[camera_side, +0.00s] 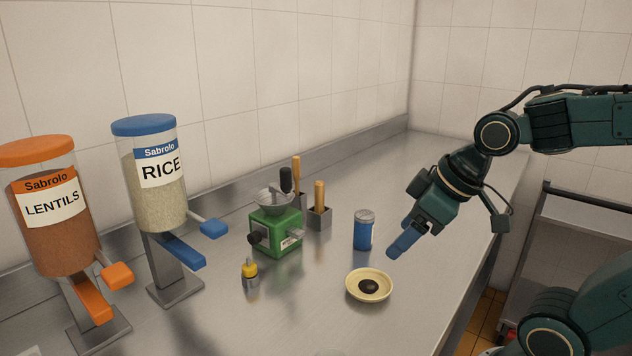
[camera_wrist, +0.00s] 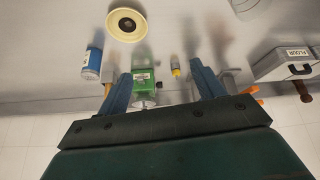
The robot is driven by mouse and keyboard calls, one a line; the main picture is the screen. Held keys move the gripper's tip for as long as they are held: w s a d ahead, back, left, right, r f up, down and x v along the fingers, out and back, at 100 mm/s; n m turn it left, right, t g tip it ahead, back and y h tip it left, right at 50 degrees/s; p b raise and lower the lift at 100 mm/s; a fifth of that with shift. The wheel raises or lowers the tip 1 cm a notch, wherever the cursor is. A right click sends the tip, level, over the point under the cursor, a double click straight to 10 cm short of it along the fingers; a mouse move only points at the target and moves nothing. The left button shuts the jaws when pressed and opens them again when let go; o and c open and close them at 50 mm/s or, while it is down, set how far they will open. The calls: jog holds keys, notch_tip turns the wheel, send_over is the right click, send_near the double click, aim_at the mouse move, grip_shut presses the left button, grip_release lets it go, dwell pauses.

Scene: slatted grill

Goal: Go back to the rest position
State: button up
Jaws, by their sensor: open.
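My gripper (camera_side: 405,243) hangs in the air above the right part of the steel counter, to the right of the blue can and above the plate. In the wrist view the two blue fingers of my gripper (camera_wrist: 158,75) stand wide apart with nothing between them at the tips. My gripper is open and empty. In the side view the fingers overlap, so the gap between them is hidden. A pale yellow plate (camera_side: 356,287) with a dark round spot in its middle lies on the counter below the gripper; it also shows in the wrist view (camera_wrist: 112,25).
A blue can (camera_side: 363,236), a green grinder (camera_side: 272,236) and a small yellow-topped bottle (camera_side: 250,275) stand on the counter (camera_side: 330,335). Rice (camera_side: 158,200) and lentils (camera_side: 55,240) dispensers stand left. A flour box (camera_wrist: 285,65) shows in the wrist view. The air around the gripper is clear.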

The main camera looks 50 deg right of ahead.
jog(key=s, duration=0.2)
jog(key=s+r+m, duration=0.1)
jog(key=s+m, duration=0.1)
jog(key=s, duration=0.1)
jog(key=shift+s+r+h, duration=0.3)
jog(key=shift+s, duration=0.05)
dwell(0.7)
